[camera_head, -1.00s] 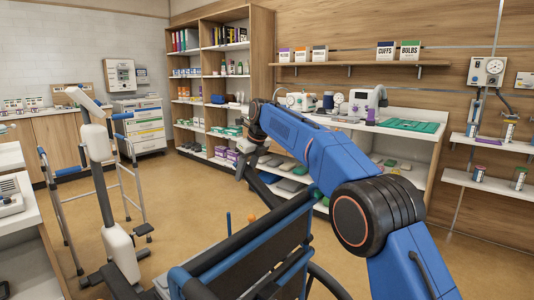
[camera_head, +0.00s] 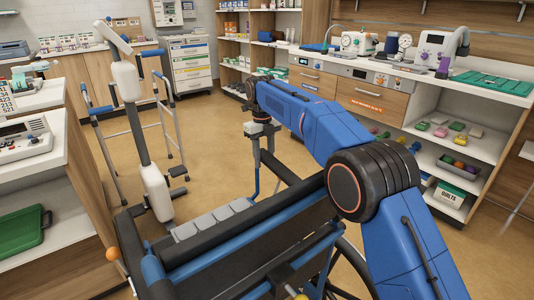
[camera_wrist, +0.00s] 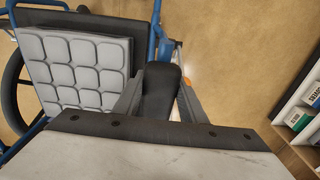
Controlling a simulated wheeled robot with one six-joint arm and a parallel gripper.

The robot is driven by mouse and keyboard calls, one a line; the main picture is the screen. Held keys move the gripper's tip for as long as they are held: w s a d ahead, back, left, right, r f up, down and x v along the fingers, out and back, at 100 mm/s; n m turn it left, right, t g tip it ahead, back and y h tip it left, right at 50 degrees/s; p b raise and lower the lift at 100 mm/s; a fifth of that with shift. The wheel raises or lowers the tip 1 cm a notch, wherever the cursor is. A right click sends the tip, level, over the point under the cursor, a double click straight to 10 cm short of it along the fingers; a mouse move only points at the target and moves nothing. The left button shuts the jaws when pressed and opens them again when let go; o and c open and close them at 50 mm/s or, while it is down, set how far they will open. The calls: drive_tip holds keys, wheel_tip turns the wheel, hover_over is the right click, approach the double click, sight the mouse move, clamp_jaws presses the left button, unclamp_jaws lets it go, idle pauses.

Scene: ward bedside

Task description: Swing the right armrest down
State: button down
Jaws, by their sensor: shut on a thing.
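The wheelchair has a black backrest (camera_head: 225,245), a blue frame and a grey quilted seat cushion (camera_head: 212,218). The cushion fills the left of the wrist view (camera_wrist: 80,68). My gripper (camera_head: 261,148) is over the chair's far side. In the wrist view my gripper (camera_wrist: 161,82) has one finger on each side of the black pad of the right armrest (camera_wrist: 158,100) and is shut on it. A blue tube (camera_wrist: 157,42) shows just beyond the pad.
A walking frame (camera_head: 165,125) and a white-and-grey stand (camera_head: 135,120) are to the left. A dark wheel (camera_wrist: 15,85) is beside the cushion.

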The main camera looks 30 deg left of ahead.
drive_tip(key=c, duration=1.1)
unclamp_jaws()
drive_tip(key=shift+a+r, duration=0.15)
drive_tip(key=shift+r, duration=3.6)
